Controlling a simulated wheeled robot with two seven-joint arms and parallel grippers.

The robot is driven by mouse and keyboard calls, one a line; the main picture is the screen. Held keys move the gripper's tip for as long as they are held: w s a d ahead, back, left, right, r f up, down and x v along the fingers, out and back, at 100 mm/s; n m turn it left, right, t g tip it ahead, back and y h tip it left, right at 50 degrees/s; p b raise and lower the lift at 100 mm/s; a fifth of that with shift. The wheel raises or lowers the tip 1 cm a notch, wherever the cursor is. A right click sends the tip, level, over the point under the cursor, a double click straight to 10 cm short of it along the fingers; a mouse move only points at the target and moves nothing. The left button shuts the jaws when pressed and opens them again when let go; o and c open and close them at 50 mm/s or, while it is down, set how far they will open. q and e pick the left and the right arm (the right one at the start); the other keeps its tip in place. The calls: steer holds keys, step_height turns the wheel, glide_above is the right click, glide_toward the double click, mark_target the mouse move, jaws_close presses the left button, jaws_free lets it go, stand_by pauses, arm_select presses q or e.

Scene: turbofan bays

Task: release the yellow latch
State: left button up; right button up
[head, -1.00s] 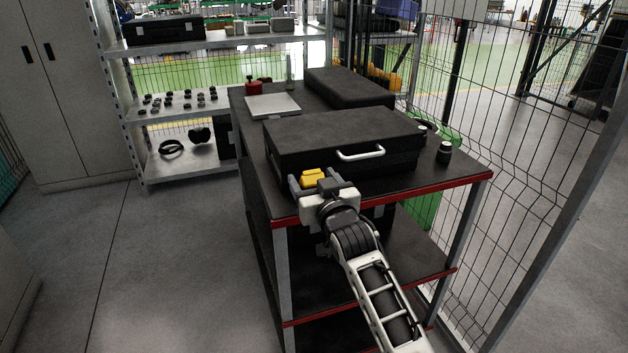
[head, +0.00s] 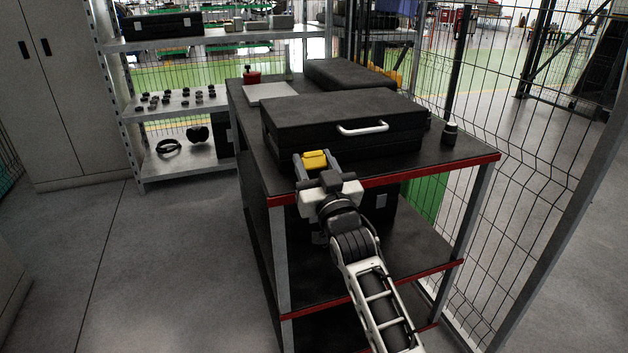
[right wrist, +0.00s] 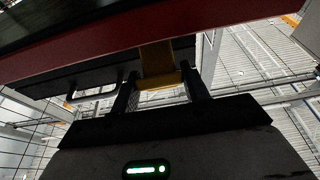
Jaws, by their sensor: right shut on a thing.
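The yellow latch (head: 315,159) is at the lower front of a black case (head: 390,142), toward its left end. The case lies with its lid down on the top of a black cart. My right gripper (head: 314,164) reaches it from the front, with one finger on each side of the latch, and is shut on it. In the right wrist view the latch (right wrist: 158,60) shows between the two dark fingers (right wrist: 160,92). Part of the latch is hidden by my gripper in the head view. My left gripper is not in view.
The case has a white handle (head: 363,128) right of the latch. The cart's red front edge (head: 430,172) runs close below my gripper. A small dark bottle (head: 450,134) stands right of the case. A second black case (head: 350,74) lies behind. A wire fence stands at the right.

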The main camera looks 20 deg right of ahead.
steer(key=shift+f+t+b, duration=0.6)
steer(key=shift+f+b, duration=0.05)
steer(key=shift+b, duration=0.45)
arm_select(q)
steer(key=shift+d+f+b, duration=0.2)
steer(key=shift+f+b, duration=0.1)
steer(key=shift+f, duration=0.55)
arm_select(e)
steer(key=shift+r, duration=0.1)
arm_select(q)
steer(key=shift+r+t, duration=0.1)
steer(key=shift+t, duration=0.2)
arm_select(e)
steer(key=shift+s+r, duration=0.1)
steer(key=shift+r, duration=0.05)
steer(key=o, duration=1)
